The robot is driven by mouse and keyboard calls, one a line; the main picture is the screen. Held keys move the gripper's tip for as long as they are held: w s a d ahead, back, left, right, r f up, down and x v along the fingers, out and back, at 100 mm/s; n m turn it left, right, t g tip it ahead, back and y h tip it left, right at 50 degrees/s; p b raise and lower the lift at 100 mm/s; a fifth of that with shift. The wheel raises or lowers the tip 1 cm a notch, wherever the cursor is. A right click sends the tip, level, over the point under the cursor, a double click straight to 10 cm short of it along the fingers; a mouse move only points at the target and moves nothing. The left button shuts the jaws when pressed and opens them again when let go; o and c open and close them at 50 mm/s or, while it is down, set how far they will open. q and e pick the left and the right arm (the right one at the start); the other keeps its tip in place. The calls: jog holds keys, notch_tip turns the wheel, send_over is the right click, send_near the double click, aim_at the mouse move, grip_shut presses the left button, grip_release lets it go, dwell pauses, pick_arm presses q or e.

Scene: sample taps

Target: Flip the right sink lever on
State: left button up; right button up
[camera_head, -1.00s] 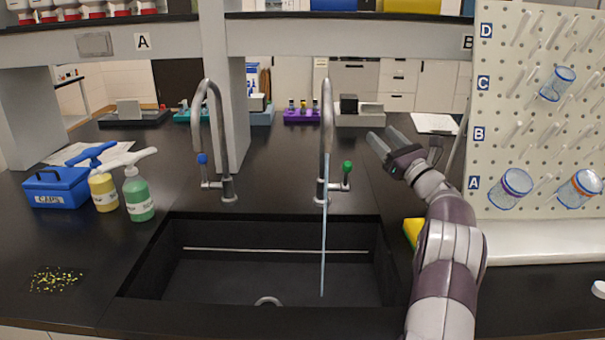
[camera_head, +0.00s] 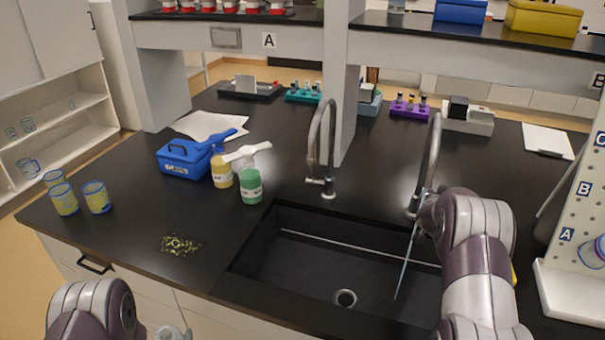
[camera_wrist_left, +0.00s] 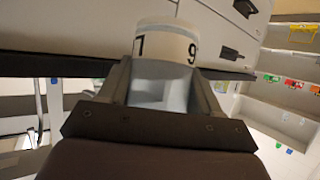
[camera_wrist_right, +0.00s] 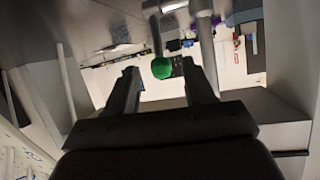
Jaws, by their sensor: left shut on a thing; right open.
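The right tap (camera_head: 434,155) is a grey gooseneck behind the sink (camera_head: 290,262). A thin pale-blue water stream (camera_head: 405,265) runs from it into the basin. Its lever is hidden by my right arm in the head view. In the right wrist view the green lever knob (camera_wrist_right: 161,68) shows beyond and between the open fingers of my right gripper (camera_wrist_right: 162,88); I cannot tell whether they touch it. My left gripper (camera_wrist_left: 160,92) is shut on a white cylinder marked 1 and 9 (camera_wrist_left: 166,42), in front of the counter. The left tap (camera_head: 328,140) shows no stream.
Soap bottles (camera_head: 250,185) and a blue caps box (camera_head: 185,158) stand left of the sink. Yellow-green bits (camera_head: 180,245) lie on the counter near several glass beakers (camera_head: 96,196). A pegboard (camera_head: 588,190) stands close to my right arm. A shelf (camera_head: 240,35) crosses above.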

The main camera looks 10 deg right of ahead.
jog(key=p+x, duration=0.1)
jog(key=x, duration=0.5)
jog(key=shift+r, duration=0.1)
grip_shut()
